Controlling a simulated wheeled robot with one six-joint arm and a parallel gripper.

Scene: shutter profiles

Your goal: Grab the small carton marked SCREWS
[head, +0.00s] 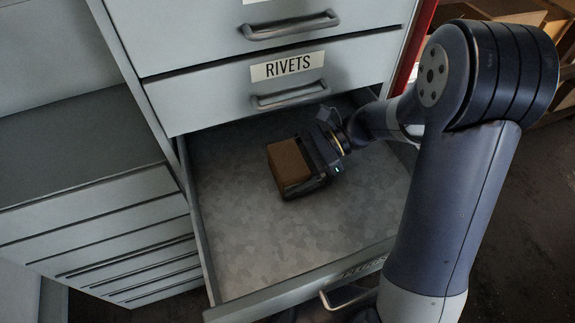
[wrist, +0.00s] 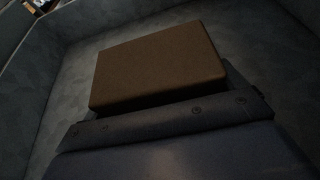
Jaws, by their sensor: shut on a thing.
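A small brown carton (head: 288,163) is in the open drawer in the head view, toward its middle. My gripper (head: 306,168) is shut on the carton from its right side. In the wrist view the carton (wrist: 158,65) sticks out beyond the gripper (wrist: 170,115), with grey drawer floor around it. No marking shows on the faces I can see. I cannot tell whether the carton touches the drawer floor.
The open drawer (head: 265,255) has a bare grey metal floor with free room around the carton. A shut drawer labelled RIVETS (head: 288,66) sits just above and behind. A grey cabinet with several drawers (head: 105,230) stands to the left.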

